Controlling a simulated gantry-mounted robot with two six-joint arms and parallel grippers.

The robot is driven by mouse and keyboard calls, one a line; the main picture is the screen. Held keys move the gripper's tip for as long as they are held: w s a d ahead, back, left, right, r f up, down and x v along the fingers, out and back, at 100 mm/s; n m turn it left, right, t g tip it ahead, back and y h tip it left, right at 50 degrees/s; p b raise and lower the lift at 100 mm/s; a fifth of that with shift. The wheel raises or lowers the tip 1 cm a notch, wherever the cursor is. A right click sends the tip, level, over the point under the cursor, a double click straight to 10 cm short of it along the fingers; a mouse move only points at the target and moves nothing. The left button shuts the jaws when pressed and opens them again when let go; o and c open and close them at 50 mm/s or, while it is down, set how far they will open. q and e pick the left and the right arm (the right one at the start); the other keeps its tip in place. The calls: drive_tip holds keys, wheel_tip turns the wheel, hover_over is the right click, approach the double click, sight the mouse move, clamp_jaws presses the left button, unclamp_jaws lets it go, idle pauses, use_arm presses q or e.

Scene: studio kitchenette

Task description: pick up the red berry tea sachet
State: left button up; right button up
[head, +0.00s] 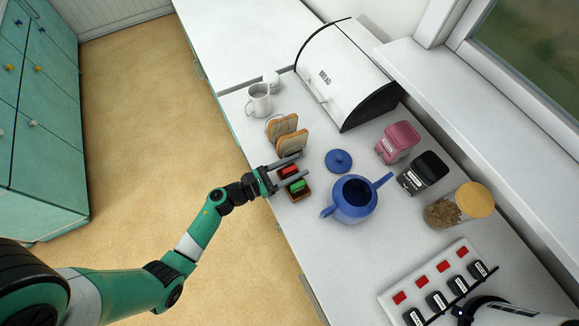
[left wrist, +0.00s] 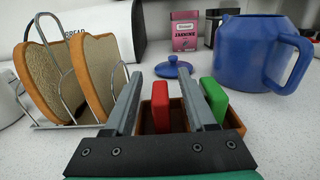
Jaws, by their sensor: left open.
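The red berry tea sachet (head: 287,171) stands upright in a small brown wooden holder (head: 301,196) on the counter. In the left wrist view the red sachet (left wrist: 160,106) shows between the two fingers, with a gap on its right side. A green sachet (left wrist: 214,98) stands beside it, just outside the right finger. My left gripper (head: 288,170) is open, its fingers reaching over the holder (left wrist: 235,122) on both sides of the red sachet. Contact cannot be told. My right gripper is not clearly in view.
A toast rack with bread (head: 283,131) stands close to the left gripper. A blue teapot (head: 354,198) and its lid (head: 338,161) stand on the other side. A white mug (head: 260,100), bread bin (head: 345,75) and canisters (head: 423,172) are further off.

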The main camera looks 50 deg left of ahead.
use_arm(q)
drive_tip(key=shift+x, duration=0.8)
drive_tip(key=shift+s, duration=0.1)
drive_tip(key=shift+c, duration=0.2)
clamp_jaws()
